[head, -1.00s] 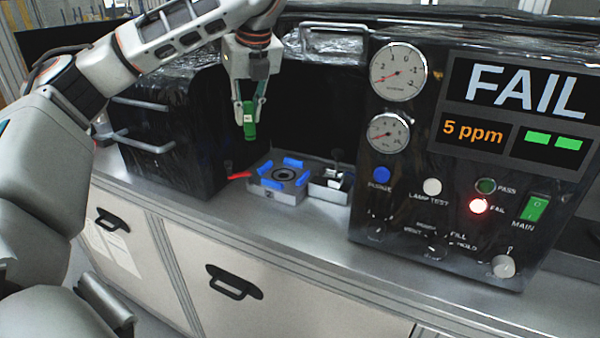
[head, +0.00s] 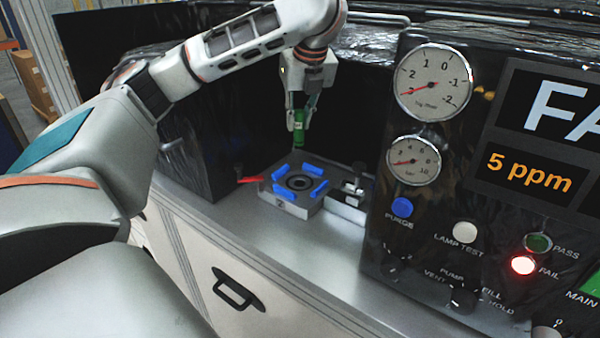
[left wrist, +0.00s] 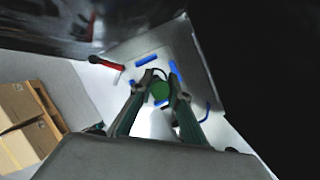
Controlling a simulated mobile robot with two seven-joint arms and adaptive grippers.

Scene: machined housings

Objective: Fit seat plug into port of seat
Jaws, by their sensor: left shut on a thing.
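The seat plug is a green cylinder (head: 299,128), held upright below my left gripper (head: 301,112). My left gripper is shut on it. In the left wrist view the plug's round green end (left wrist: 159,90) shows between the two fingers of my left gripper (left wrist: 158,98). The seat is a grey block (head: 297,207) with blue pads and a dark ringed port (head: 299,182) on top. The plug is above the port, with a visible gap. In the wrist view the plug hides part of the seat's middle. My right gripper is not in view.
A red lever (head: 250,180) sticks out left of the seat. A small metal fixture (head: 352,188) stands just right of it. A black panel with gauges (head: 432,82) and a lit red FAIL lamp (head: 523,265) is farther right. The bench top (head: 270,235) in front is clear.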

